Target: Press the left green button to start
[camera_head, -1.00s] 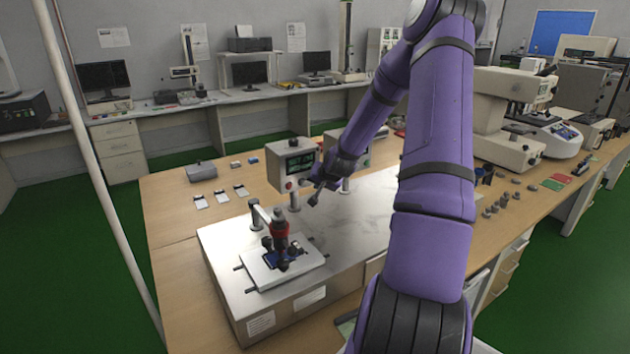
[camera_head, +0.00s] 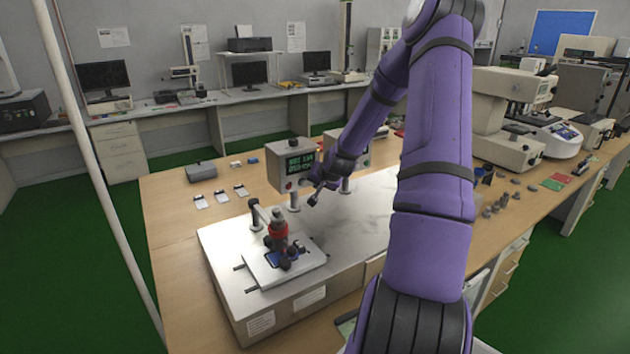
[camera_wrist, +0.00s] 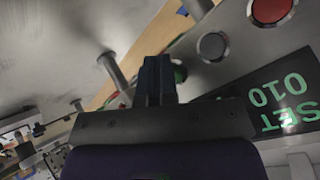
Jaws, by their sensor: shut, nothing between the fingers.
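A light grey control box (camera_head: 281,172) with a lit green display (camera_head: 300,163) stands on a post at the left. In the wrist view a panel appears upside down, with green "SET 010" text (camera_wrist: 283,100). A red button (camera_wrist: 270,10) and a grey button (camera_wrist: 212,46) sit in a row. A dark green button (camera_wrist: 180,74) shows partly beside my fingertips, mostly hidden by them. My gripper (camera_wrist: 157,76) is shut and empty, close to this green button; contact cannot be told. In the head view my gripper (camera_head: 315,196) is just right of the left box.
A second control box (camera_head: 362,150) stands behind my gripper. A metal platform (camera_head: 345,225) carries a white plate (camera_head: 308,262) with a red-and-black tester head (camera_head: 278,232). Several phones (camera_head: 220,196) lie at the left. Microscope-like machines (camera_head: 505,115) stand at the right.

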